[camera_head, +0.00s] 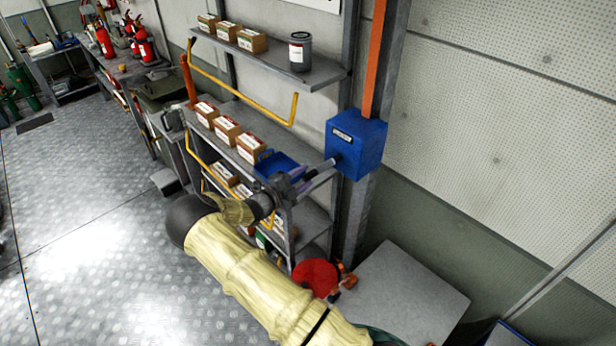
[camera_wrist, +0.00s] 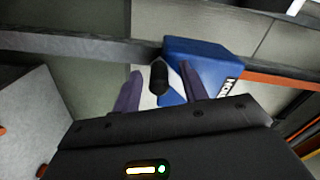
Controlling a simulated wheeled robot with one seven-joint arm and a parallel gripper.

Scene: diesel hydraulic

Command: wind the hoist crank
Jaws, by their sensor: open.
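The hoist is a blue box (camera_head: 356,143) on a grey post at the right of the head view. It fills the upper middle of the wrist view (camera_wrist: 207,62), with dark lettering on a white label. A black crank grip (camera_wrist: 159,77) stands out in front of the box, with a pale surface behind it. My gripper (camera_wrist: 160,72) is open, its two purple-grey fingers either side of the grip in the picture. I cannot tell whether they touch it. In the head view my gripper (camera_head: 308,176) reaches toward the box from the lower left; the crank is largely hidden there.
Shelves with cardboard boxes (camera_head: 227,130) and a yellow rail (camera_head: 240,95) stand left of the hoist. A dark can (camera_head: 300,51) sits on the top shelf. A grey panel (camera_head: 405,295) and a red round object (camera_head: 315,277) are below. Open floor (camera_head: 90,240) lies left.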

